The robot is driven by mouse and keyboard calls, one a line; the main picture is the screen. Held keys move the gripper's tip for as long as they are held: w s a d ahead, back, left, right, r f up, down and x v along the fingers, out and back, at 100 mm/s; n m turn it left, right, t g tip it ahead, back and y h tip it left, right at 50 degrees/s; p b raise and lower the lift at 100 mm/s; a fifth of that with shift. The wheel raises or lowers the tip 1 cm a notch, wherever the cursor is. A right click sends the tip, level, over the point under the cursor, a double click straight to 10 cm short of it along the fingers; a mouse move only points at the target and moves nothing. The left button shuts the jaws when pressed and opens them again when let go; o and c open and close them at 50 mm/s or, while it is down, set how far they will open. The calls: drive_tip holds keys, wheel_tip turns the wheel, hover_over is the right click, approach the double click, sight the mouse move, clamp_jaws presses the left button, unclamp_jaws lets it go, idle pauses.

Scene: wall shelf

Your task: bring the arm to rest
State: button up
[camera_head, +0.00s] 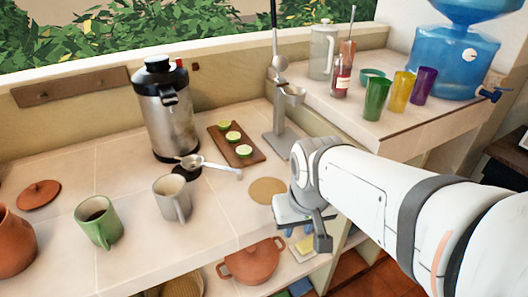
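My arm (385,200) reaches in from the right, white with dark grey bands. Its end, my gripper (308,226), points down at the front edge of the tiled counter, right of a round tan mat (267,191). One dark grey finger part shows at its right side. The rest of the fingers is hidden or too small to make out, so I cannot tell whether they are apart. I see no object held in it.
The counter holds a green mug (99,224), a grey mug (172,198), a steel urn (164,112), and a board (237,146) with lime halves. A metal stand (279,120) rises behind my gripper. An orange pot (250,262) sits on the shelf below.

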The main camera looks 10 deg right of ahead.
drive_tip(key=p+v, duration=0.2)
drive_tip(key=w+p+v, duration=0.1)
drive_tip(key=p+v, duration=0.2)
drive_tip(key=shift+r, duration=0.35)
drive_tip(key=shift+o, duration=0.5)
idle(0.4)
